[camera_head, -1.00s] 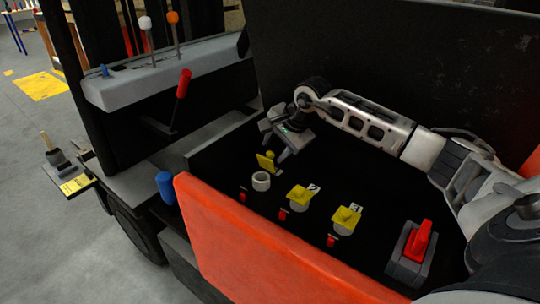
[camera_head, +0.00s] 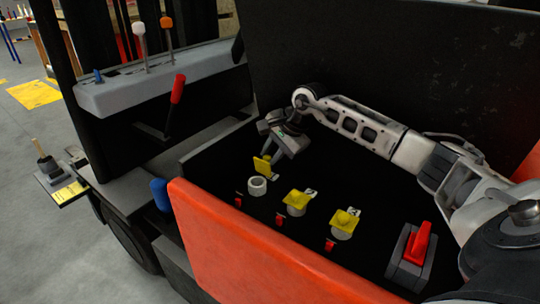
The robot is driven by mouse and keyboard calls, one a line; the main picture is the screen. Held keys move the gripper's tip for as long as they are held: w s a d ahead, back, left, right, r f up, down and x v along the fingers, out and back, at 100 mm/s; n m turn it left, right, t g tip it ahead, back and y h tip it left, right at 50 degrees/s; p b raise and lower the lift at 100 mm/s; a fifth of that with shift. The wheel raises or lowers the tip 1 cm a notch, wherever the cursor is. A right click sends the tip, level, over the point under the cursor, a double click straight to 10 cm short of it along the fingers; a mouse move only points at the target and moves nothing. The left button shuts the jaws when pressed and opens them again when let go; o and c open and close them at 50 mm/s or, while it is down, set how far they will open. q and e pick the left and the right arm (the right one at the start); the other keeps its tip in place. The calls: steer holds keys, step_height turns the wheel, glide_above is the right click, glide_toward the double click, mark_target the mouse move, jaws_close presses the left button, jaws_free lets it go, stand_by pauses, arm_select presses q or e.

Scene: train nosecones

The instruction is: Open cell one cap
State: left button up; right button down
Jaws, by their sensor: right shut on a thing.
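A yellow cap (camera_head: 262,165) stands tilted up beside a pale, open round cell neck (camera_head: 257,186), leaving its opening uncovered. My right gripper (camera_head: 272,153) reaches in from the right and is shut on this cap, its fingers partly hiding the cap's edge. Two more cells in the row have yellow caps lying over their necks: a middle one (camera_head: 297,198) and a right one (camera_head: 345,219), each beside a small white number label. The label of the open cell cannot be seen. My left gripper is out of view.
Small red parts (camera_head: 281,219) lie in front of the cells. A red-handled connector (camera_head: 417,244) stands at the right. An orange-red panel (camera_head: 270,240) borders the dark battery bay in front, and a raised black cover (camera_head: 390,80) stands behind.

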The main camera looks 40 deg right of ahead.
steer(key=c, duration=1.3)
jaws_free()
steer(key=shift+o, duration=0.2)
steer(key=s+a+r+b, duration=0.2)
steer(key=s+a+r, duration=0.6)
steer(key=s+r, duration=0.3)
step_height(320, 180, up, 2)
steer(key=shift+s+a, duration=0.15)
